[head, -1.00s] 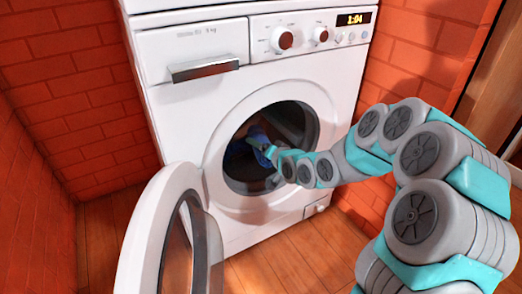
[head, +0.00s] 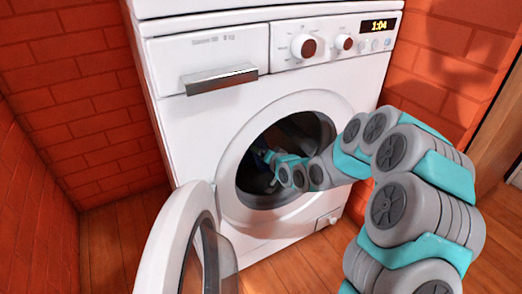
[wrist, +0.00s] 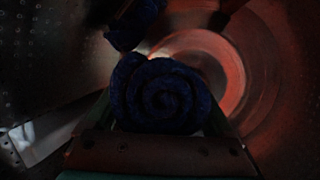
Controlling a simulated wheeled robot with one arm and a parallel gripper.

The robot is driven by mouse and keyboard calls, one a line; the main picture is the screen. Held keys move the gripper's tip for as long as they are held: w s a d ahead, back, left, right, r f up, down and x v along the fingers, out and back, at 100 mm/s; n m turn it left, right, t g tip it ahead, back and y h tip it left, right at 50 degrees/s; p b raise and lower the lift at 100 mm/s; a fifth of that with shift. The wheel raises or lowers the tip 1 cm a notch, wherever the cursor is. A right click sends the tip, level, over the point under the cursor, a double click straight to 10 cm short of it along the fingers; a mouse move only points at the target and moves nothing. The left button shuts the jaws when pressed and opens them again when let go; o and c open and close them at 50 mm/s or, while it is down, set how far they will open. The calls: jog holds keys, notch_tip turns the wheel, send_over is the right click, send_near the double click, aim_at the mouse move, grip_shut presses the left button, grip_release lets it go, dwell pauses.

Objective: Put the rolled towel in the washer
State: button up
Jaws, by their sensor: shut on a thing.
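The white washer (head: 190,140) stands against the brick wall with its round door (head: 165,245) swung open to the left. My arm passes through the opening, and my gripper (head: 272,160) is inside the dark drum (head: 300,128). In the wrist view, my gripper (wrist: 165,110) is shut on the rolled towel (wrist: 162,95), a dark blue roll with its spiral end facing the camera. In the head view the towel is mostly hidden in shadow. I cannot tell whether it touches the drum.
A second dark blue thing (wrist: 135,22) shows at the top of the wrist view, apart from the held roll. Perforated drum wall (wrist: 60,60) surrounds the gripper. A pale ridge (wrist: 40,138) lies at lower left. The opening's rim (head: 228,170) is close around my arm.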

jog(key=o, duration=1.2)
jog(key=shift+c, duration=0.2)
jog(key=v, duration=0.7)
jog(key=shift+s+d+p, duration=0.15)
jog(key=shift+s+p, duration=0.15)
jog(key=shift+p, duration=0.15)
